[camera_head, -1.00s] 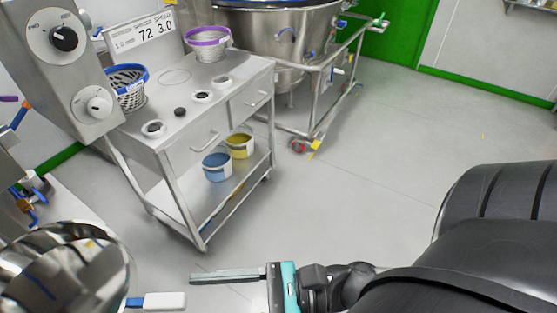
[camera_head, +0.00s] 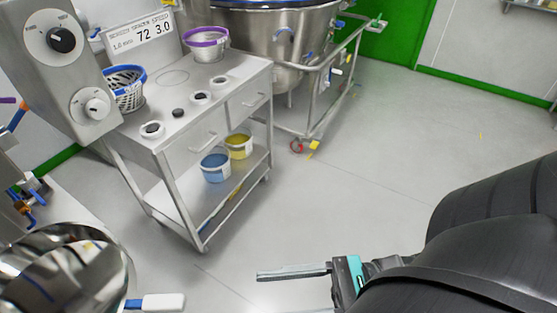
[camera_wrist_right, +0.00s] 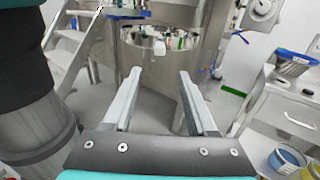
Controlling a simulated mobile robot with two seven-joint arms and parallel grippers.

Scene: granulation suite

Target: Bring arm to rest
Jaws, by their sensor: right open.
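My right gripper (camera_head: 292,272) is at the lower middle of the head view, over bare floor and apart from the cart. In the right wrist view its two fingers (camera_wrist_right: 158,98) stand wide apart with nothing between them. My right arm (camera_head: 480,235) comes in from the right edge. My left gripper is not in the head view.
A steel cart (camera_head: 220,115) stands left of my right gripper, with a blue-rimmed basket (camera_head: 125,88) and a purple-rimmed sieve (camera_head: 206,46) on top. Blue (camera_head: 216,168) and yellow (camera_head: 238,146) tubs sit on its lower shelf. Floor (camera_head: 400,140) is clear at right.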

